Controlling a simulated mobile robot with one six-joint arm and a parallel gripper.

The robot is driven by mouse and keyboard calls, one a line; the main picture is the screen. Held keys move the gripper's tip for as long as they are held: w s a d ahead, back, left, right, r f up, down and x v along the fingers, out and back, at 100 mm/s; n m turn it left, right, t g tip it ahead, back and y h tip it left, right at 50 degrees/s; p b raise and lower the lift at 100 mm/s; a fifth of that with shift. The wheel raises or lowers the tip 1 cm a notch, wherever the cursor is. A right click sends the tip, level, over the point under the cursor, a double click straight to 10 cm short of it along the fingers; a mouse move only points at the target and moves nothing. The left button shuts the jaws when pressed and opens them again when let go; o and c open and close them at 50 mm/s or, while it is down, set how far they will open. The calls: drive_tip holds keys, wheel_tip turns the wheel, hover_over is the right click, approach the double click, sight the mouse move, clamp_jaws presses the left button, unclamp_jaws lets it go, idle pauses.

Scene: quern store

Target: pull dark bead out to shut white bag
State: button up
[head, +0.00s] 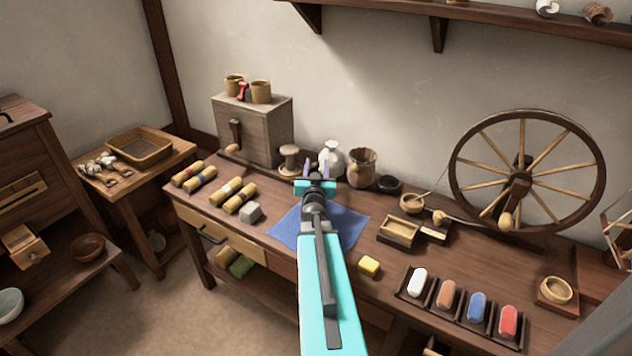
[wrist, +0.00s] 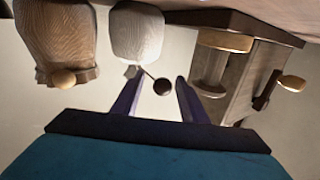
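The white bag (head: 331,158) stands on the workbench near the wall, just behind my gripper (head: 316,172). The wrist view is upside down, and there the white bag (wrist: 138,36) hangs from the top with its narrow neck pointing down. A thin cord runs from the neck to a small dark bead (wrist: 162,87). My gripper (wrist: 158,80) is open, with one purple finger on each side of the bead in that picture. I see gaps between the bead and both fingers. I cannot make out the bead in the head view.
A brown sack (head: 361,167) with a wooden bead (wrist: 62,78) stands close beside the bag. A spool (head: 289,158) and a crank box (head: 252,130) are on the other side. A blue cloth (head: 345,222) lies below my gripper. A spinning wheel (head: 527,170) stands to the right.

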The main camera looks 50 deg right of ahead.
drive_tip(key=shift+v, duration=1.4)
drive_tip(key=shift+s+a+r+p, duration=0.15)
drive_tip(key=shift+s+a+p, duration=0.1)
drive_tip(key=shift+p, duration=0.25)
drive_tip(key=shift+p+v, duration=0.9)
drive_tip(key=shift+v, duration=0.05)
drive_tip(key=shift+p, duration=0.6)
drive_tip(key=shift+s+a, duration=0.1)
drive_tip(key=shift+a, duration=0.05)
drive_tip(key=p, duration=1.2)
approach(317, 167)
drive_tip(key=a, duration=0.1)
drive_tip(key=shift+s+a+p, duration=0.45)
drive_tip(key=shift+s, duration=0.15)
